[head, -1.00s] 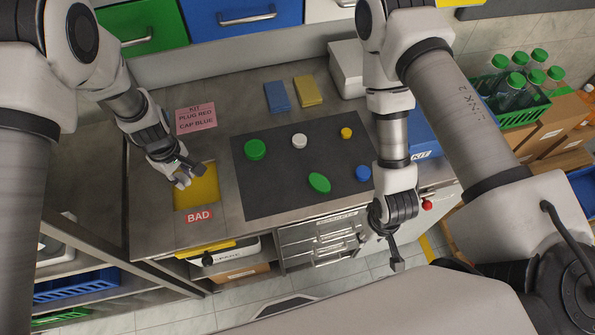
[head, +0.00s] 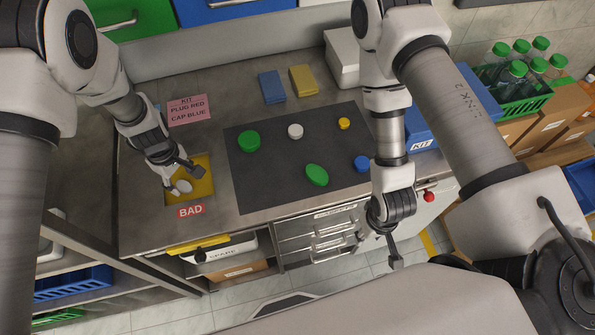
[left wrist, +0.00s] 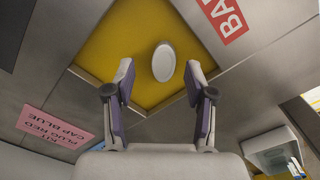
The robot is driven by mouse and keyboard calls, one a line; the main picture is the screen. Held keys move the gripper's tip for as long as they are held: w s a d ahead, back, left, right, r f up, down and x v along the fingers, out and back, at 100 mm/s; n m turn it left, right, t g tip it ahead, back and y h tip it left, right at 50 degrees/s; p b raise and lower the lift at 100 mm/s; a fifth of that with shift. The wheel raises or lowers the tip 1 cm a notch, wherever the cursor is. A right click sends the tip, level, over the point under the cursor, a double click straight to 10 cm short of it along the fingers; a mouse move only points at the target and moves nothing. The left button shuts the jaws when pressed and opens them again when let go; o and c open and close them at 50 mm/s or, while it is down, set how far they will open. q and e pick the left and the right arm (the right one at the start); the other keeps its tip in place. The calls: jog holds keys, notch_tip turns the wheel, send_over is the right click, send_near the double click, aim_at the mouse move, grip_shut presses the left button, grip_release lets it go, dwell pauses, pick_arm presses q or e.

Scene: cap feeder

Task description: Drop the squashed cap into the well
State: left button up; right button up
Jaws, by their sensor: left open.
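A white oval cap (left wrist: 163,62) lies on the yellow floor of the well (left wrist: 110,45), apart from its walls, in the left wrist view. In the head view it shows as a pale oval (head: 183,186) in the well (head: 203,188) marked BAD. My left gripper (head: 183,179) is open and empty over the well's edge. Its two fingers (left wrist: 158,100) stand apart, with the cap beyond their tips. A green oval cap (head: 317,175) lies on the dark mat. My right gripper (head: 393,256) hangs in front of the bench; its jaws are unclear.
The dark mat (head: 270,185) also bears a round green cap (head: 249,141), a white cap (head: 295,131), a yellow cap (head: 344,123) and a blue cap (head: 361,163). A pink note (head: 188,110) reads plug red, cap blue. Blue and yellow blocks (head: 302,80) lie behind the mat.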

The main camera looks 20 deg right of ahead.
pick_arm(q)
notch_tip(320, 180, up, 12)
pick_arm(e)
jog(key=shift+s, duration=0.15)
dwell(0.6)
